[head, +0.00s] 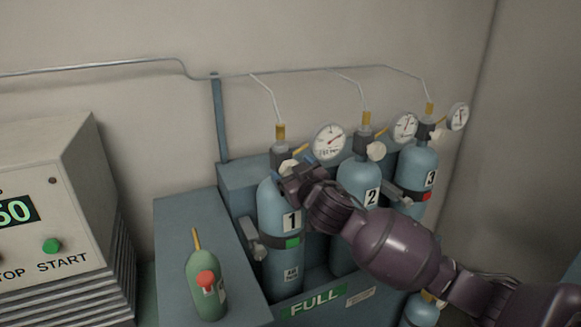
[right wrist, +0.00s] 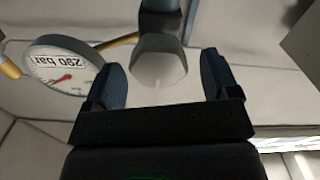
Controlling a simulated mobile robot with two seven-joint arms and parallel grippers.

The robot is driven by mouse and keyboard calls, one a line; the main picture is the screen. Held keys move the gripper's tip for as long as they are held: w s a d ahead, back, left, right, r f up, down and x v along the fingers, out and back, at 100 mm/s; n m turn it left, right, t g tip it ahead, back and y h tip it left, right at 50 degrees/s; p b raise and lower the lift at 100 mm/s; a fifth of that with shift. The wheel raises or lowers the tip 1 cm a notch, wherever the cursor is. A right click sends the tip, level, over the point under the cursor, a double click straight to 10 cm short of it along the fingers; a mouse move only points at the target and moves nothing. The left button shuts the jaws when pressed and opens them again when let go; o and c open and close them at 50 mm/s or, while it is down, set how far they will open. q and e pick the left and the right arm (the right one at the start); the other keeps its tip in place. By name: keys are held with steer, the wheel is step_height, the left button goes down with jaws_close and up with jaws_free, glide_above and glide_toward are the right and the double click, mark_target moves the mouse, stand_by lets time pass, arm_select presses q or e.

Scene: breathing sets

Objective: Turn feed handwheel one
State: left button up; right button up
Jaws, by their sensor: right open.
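Cylinder 1 (head: 282,262) is a blue bottle with a white "1" label and a green tag, at the left of three bottles. Its pale feed handwheel (head: 288,167) sticks out from the valve at the top, partly covered by my gripper. My right gripper (head: 296,172) is at this handwheel, reaching in from the right. In the right wrist view the open fingers (right wrist: 160,64) stand on either side of the pale faceted handwheel (right wrist: 158,72), with a visible gap on both sides. My left gripper is not in view.
Gauge one (head: 328,141) sits close beside the gripper; it also shows in the wrist view (right wrist: 66,70), reading about 290 bar. Cylinders 2 (head: 357,178) and 3 (head: 417,163) stand to the right. A small green bottle (head: 206,290) and a control box (head: 50,190) are at left.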

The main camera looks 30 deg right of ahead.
steer(key=shift+w, duration=0.7)
steer(key=c, duration=0.9)
steer(key=shift+n, duration=0.3)
